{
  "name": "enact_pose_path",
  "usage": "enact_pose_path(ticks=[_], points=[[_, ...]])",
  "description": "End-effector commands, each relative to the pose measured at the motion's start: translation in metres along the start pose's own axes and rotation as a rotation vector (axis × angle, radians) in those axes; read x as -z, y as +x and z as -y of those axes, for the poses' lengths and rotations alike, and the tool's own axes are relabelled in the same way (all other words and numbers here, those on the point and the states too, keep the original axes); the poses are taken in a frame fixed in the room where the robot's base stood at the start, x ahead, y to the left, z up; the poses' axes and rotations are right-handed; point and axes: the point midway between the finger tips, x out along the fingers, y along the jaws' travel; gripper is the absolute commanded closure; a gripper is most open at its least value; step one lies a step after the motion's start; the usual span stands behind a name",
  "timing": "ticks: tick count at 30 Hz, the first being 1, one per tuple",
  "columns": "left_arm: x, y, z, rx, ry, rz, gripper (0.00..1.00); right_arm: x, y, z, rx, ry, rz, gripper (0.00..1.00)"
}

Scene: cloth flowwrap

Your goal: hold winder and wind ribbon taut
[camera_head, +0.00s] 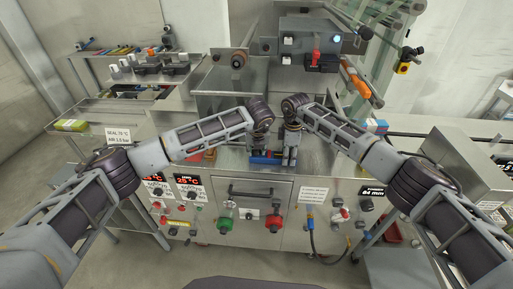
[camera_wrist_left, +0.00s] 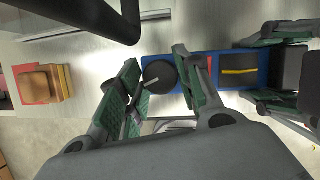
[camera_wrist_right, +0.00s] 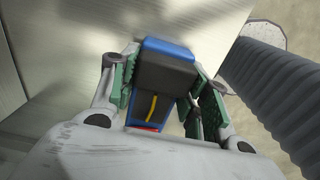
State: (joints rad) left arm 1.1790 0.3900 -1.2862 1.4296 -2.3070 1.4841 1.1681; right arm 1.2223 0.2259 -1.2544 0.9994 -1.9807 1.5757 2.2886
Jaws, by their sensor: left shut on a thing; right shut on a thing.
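The winder (camera_head: 262,158) is a small blue body on the steel machine's front ledge, partly hidden by my grippers in the head view. In the left wrist view its blue body (camera_wrist_left: 205,60) carries a round black knob (camera_wrist_left: 162,72) with a short grey pin, and a dark patch with a yellow strip (camera_wrist_left: 240,71). My left gripper (camera_wrist_left: 158,60) has its green-padded fingers on both sides of the knob, shut on it. My right gripper (camera_wrist_right: 165,85) is shut on the winder's black end block (camera_wrist_right: 166,68). I cannot make out a separate ribbon for certain.
The machine front has a drawer handle (camera_head: 250,192), a green knob (camera_head: 225,225) and a red knob (camera_head: 273,223) below the winder. A steel housing (camera_head: 225,80) stands behind. Stacked coloured blocks (camera_wrist_left: 42,83) lie left in the left wrist view. A side bench (camera_head: 130,85) holds parts.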

Motion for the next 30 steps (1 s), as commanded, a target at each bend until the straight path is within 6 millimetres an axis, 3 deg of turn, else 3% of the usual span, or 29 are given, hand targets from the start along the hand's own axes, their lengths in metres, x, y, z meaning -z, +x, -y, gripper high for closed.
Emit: enact_pose_path(ticks=[9, 10, 12, 23, 30], points=[[0.0, -0.001, 0.001, 0.005, 0.009, 0.001, 0.9, 0.0, 0.0, 0.0, -0.001, 0.0, 0.0, 0.84], [0.0, -0.001, 0.001, 0.005, 0.009, 0.001, 0.63, 0.0, 0.0, 0.0, -0.001, 0.0, 0.0, 0.84], [0.0, -0.001, 0.001, 0.005, 0.008, 0.001, 0.56, 0.0, 0.0, 0.0, -0.001, 0.0, 0.0, 0.84], [0.0, -0.001, 0.0, 0.003, 0.007, 0.001, 0.56, 0.0, 0.0, 0.0, 0.0, 0.0, 0.0, 0.84], [-0.001, -0.014, 0.001, 0.004, 0.007, 0.002, 0.56, 0.0, 0.0, 0.0, 0.0, 0.0, 0.0, 0.84]])
